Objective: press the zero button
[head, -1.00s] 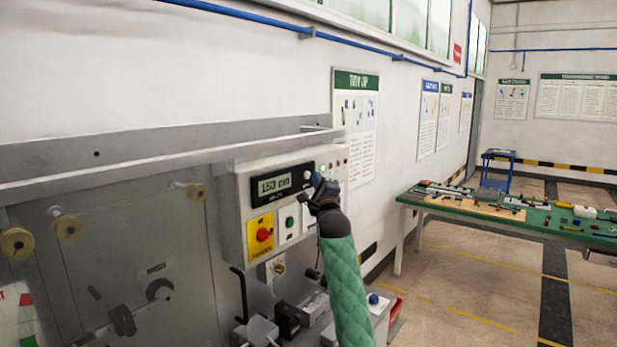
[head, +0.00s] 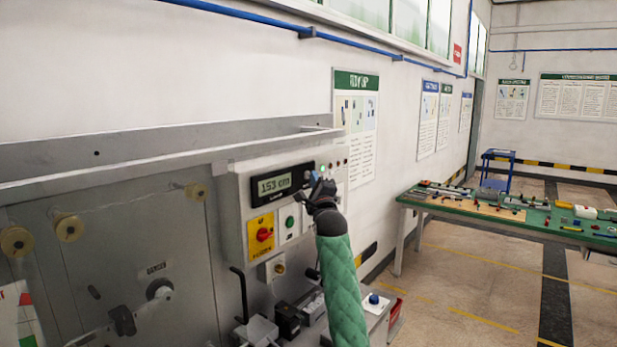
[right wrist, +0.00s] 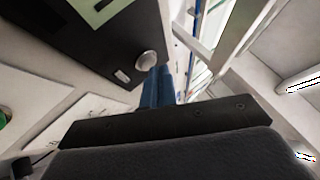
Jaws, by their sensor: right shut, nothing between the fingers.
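The black display unit (head: 283,184) on the grey control box reads 153 cm. In the right wrist view a round pale button (right wrist: 147,60) stands on the black display panel (right wrist: 100,35), with a small white label beside it, too small to read. My right gripper (head: 314,181) is at the right end of the display. Its blue fingertips (right wrist: 156,84) are shut and empty, close to the button; I cannot tell whether they touch it. In the head view the gripper covers the button's area. My left gripper is not in view.
Small indicator lamps (head: 338,163) sit to the right. Clamps and a lever (head: 240,290) stand below. A green-topped table (head: 510,212) is farther right.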

